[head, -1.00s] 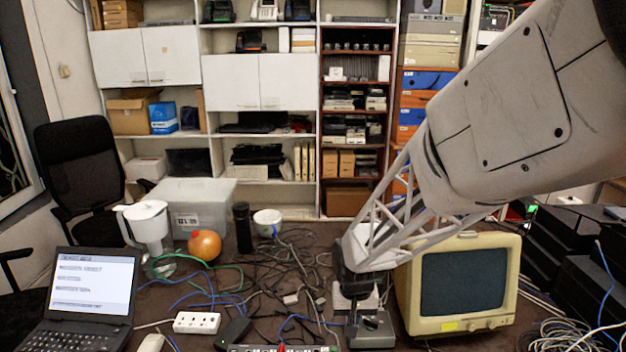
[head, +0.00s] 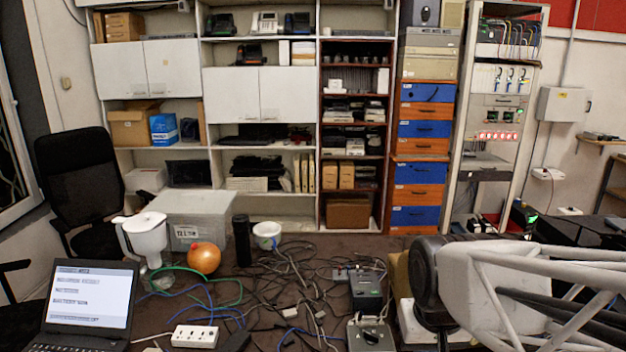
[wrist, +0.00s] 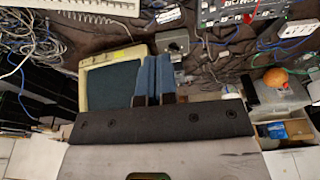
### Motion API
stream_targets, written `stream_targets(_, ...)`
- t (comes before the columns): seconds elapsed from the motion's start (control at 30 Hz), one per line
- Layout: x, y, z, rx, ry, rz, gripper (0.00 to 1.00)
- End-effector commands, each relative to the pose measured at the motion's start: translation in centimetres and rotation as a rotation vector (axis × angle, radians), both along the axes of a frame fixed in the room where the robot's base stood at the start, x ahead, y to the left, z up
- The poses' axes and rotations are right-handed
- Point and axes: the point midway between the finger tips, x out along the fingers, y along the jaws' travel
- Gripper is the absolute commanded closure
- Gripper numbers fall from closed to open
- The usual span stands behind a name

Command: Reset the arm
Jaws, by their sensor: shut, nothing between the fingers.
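My gripper (wrist: 156,62) shows in the wrist view as two blue fingers side by side, shut with nothing between them. They appear over the table, beside the beige CRT monitor (wrist: 104,86) and near a small grey box (wrist: 173,42). In the head view my white lattice arm link and dark round joint fill the lower right. The fingers cannot be made out there. The monitor is mostly hidden behind my arm in that view.
The dark table (head: 262,290) is crowded with tangled cables. Shelves and an equipment rack (head: 500,110) line the back.

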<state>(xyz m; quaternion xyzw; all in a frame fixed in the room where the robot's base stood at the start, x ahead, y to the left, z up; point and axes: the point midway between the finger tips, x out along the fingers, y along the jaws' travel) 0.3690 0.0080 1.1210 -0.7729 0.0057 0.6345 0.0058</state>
Motion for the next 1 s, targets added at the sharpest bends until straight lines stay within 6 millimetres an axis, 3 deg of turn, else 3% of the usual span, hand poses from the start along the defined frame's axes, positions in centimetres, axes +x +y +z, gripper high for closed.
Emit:
stream_targets(0.13,-2.8,-0.7,1.1,-0.004,-0.022,-0.004,1.00)
stream_targets(0.33,-4.9,-1.2,1.7,-0.008,-0.035,-0.005,1.00)
stream_targets(1.0,-5.3,-1.2,1.8,-0.008,-0.036,-0.005,1.00)
